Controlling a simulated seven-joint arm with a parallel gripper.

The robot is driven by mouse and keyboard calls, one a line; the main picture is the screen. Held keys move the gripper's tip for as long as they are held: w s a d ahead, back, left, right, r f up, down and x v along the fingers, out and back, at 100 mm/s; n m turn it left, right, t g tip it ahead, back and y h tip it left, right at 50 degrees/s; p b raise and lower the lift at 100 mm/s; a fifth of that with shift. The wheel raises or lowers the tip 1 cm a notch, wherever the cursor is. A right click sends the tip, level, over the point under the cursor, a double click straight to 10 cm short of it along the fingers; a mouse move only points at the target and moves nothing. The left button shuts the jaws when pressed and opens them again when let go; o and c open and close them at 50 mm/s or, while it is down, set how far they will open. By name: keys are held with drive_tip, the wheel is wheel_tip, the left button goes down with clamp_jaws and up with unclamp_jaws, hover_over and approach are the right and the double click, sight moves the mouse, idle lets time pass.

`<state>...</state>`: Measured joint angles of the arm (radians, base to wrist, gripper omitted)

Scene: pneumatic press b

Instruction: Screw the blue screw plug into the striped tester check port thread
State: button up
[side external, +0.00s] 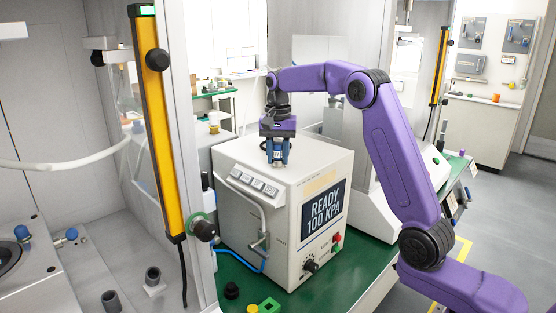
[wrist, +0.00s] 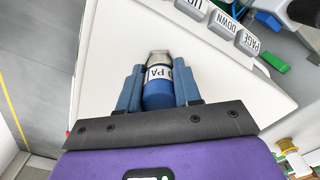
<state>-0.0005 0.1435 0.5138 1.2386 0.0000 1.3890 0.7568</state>
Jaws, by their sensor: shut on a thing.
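My gripper (side external: 275,161) points down above the top of a white tester box (side external: 320,165), whose screen reads READY 100 KPA. In the wrist view my gripper (wrist: 158,85) is shut on a blue cylindrical piece (wrist: 157,98) with a white label and a silvery end, which I take for the screw plug. The blue fingers stand on both sides of it. The tester's white top (wrist: 215,75) lies beyond the fingers in the wrist view. I cannot make out a striped check port or its thread. Whether the plug touches the tester is unclear.
A yellow post (side external: 165,110) stands left of the tester. A tube handle (side external: 264,222), blue hose (side external: 240,262) and black knob (side external: 311,265) are on or near the box. A green block (side external: 269,305) and black cap (side external: 231,290) sit on the green bench in front.

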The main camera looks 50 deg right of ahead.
drive_tip(key=shift+m, duration=0.8)
drive_tip(key=o, duration=0.6)
drive_tip(key=shift+o, duration=0.2)
drive_tip(key=shift+n, duration=0.9)
drive_tip(key=shift+n, duration=0.8)
